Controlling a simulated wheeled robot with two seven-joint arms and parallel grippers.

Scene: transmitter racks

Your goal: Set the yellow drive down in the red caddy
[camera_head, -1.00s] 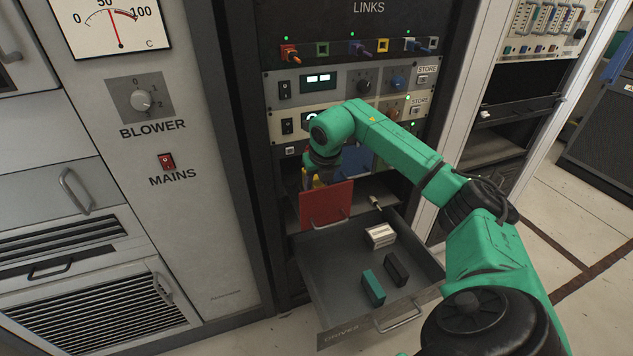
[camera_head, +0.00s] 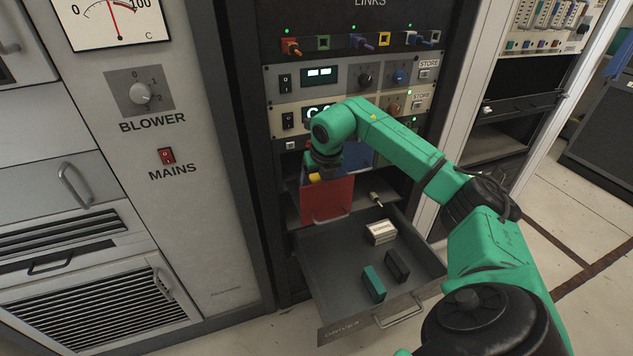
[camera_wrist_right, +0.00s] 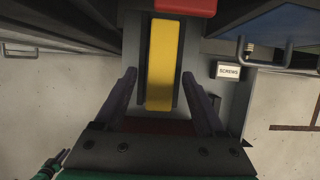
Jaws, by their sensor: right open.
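The red caddy (camera_head: 327,201) stands at the shelf opening behind the open drawer, its red front with a handle facing me. The yellow drive (camera_wrist_right: 160,65) shows in the wrist view, standing between dark walls with a red edge of the caddy (camera_wrist_right: 186,6) beyond it. In the head view only a small yellow patch shows behind the red front. My right gripper (camera_wrist_right: 160,79) is open, one finger on each side of the drive, with gaps between fingers and drive. How deep the drive sits is hidden.
The open grey drawer (camera_head: 340,275) below holds a teal drive (camera_head: 373,284), a black drive (camera_head: 397,266) and a pale labelled block (camera_head: 380,232). A blue panel (camera_head: 358,155) is behind my arm. The rack face with switches and cables rises above.

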